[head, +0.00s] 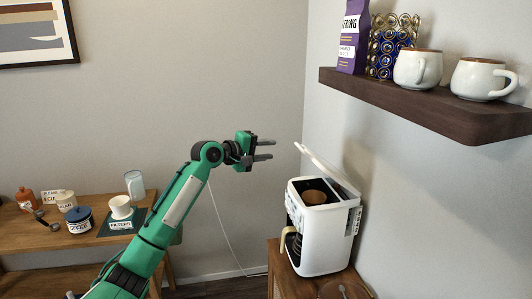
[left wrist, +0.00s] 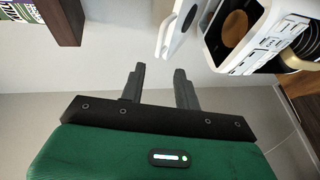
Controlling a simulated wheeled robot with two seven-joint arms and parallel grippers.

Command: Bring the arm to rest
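My left arm reaches up from the bottom of the head view, and its gripper (head: 268,149) is held in mid-air in front of the wall. The two fingers are apart with nothing between them. The left wrist view also shows the spread, empty gripper (left wrist: 160,80). A white coffee maker (head: 322,225) stands to the right of and below the gripper, its lid (head: 330,167) raised. A round brown opening or filter (head: 314,196) shows in its top. The gripper is apart from the coffee maker. My right gripper is in neither view.
A dark wall shelf (head: 430,103) at upper right holds a purple bag (head: 353,35), a capsule rack (head: 391,45) and two white mugs (head: 418,68). A wooden table (head: 60,238) at left holds a coffee jar (head: 79,220), a white dripper (head: 120,207) and a glass (head: 134,185).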

